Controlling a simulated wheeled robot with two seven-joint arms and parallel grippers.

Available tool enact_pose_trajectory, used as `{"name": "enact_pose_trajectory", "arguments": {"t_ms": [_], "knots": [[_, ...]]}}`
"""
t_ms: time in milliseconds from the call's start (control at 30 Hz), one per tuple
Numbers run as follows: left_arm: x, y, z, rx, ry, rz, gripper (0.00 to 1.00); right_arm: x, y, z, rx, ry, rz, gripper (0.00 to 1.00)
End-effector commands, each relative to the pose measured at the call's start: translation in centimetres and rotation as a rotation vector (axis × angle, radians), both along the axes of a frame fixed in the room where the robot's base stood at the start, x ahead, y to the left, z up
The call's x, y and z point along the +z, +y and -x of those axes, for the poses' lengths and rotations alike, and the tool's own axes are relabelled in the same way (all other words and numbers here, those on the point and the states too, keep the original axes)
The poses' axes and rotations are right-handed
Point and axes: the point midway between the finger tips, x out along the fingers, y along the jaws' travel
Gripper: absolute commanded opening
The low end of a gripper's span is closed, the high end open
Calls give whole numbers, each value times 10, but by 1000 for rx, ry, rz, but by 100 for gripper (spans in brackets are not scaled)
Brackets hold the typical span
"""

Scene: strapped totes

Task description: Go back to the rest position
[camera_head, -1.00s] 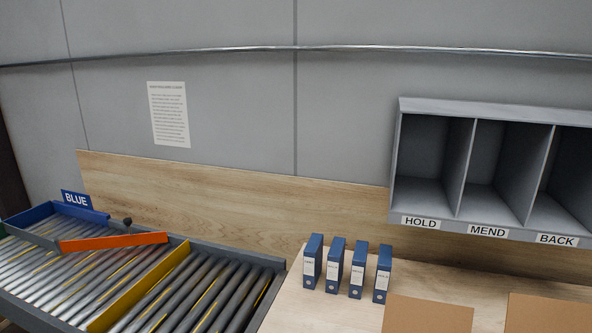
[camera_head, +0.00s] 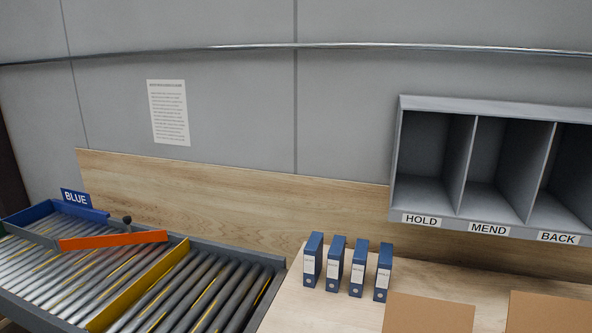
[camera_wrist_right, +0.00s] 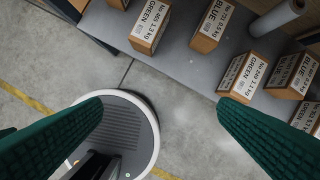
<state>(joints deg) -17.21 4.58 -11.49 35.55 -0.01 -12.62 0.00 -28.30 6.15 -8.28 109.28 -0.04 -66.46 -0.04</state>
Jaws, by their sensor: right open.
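My right gripper (camera_wrist_right: 160,130) shows in the right wrist view as two dark green ribbed fingers set wide apart. It is open, with nothing between the fingers but grey floor and part of a round grey and white base (camera_wrist_right: 125,135) below. Neither gripper shows in the head view. My left gripper is in no view.
In the right wrist view, several labelled cartons (camera_wrist_right: 152,27) stand on a grey surface beyond the fingers, near a pale roll (camera_wrist_right: 278,18). The head view shows a roller conveyor (camera_head: 215,290), blue binders (camera_head: 335,264) on a wooden table, and a wall shelf (camera_head: 425,205) marked HOLD, MEND, BACK.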

Motion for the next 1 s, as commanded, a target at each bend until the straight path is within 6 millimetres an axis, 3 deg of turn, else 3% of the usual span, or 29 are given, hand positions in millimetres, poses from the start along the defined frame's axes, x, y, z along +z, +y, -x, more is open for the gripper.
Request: {"name": "enact_pose_trajectory", "arguments": {"t_ms": [33, 200, 400, 500, 600, 733, 1000], "knots": [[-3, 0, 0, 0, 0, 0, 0, -31, 0, 6, 2, 20, 2, 83], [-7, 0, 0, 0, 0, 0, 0, -124, -5, 37, 9, 61, 6, 83], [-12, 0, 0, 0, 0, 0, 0, -212, -15, 99, 20, 107, 12, 83], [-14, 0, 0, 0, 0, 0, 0, -241, -21, 133, 24, 126, 15, 83], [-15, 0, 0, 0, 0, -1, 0, -259, -27, 162, 28, 140, 18, 83], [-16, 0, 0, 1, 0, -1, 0, -270, -31, 184, 32, 150, 19, 83], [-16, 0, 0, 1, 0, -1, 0, -273, -33, 191, 33, 152, 20, 83]]}}
